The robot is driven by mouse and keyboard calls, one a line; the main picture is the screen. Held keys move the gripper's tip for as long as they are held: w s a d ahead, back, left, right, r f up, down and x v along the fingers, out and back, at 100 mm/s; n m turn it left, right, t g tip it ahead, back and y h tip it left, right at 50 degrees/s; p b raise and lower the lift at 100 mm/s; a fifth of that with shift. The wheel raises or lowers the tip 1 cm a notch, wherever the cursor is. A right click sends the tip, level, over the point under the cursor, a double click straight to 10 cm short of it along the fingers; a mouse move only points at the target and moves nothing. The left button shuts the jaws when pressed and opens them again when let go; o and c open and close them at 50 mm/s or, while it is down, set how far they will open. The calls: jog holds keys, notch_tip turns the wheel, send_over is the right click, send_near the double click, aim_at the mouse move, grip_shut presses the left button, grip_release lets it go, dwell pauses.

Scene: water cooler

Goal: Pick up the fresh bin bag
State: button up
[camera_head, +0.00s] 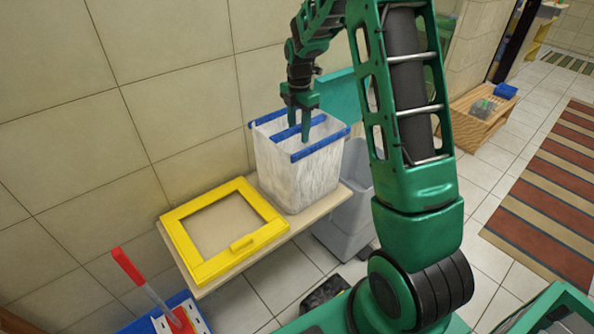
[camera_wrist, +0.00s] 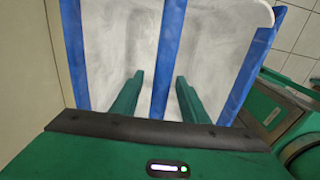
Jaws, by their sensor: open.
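The fresh bin bag (camera_head: 300,178) is a whitish, open-topped bag with blue strips along its rim and one blue bar across the middle. It stands upright on a narrow shelf (camera_head: 218,280) against the tiled wall. My gripper (camera_head: 299,130) points down over the bag's opening and is open. In the wrist view, the bag (camera_wrist: 108,45) fills most of the picture, and my gripper (camera_wrist: 160,77) has one finger on each side of the middle bar. There is a visible gap between each finger and the bar. I cannot tell how deep the fingertips reach.
A yellow square frame (camera_head: 182,232) lies on the shelf to the left of the bag. A grey bin (camera_head: 345,235) stands on the floor beside the shelf. A red-handled tool (camera_head: 128,266) stands at lower left. A wooden box (camera_head: 485,118) and striped rug (camera_head: 550,185) lie right.

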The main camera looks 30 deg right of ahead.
jog(key=shift+f, duration=1.2)
grip_shut()
jog(key=shift+r, duration=0.15)
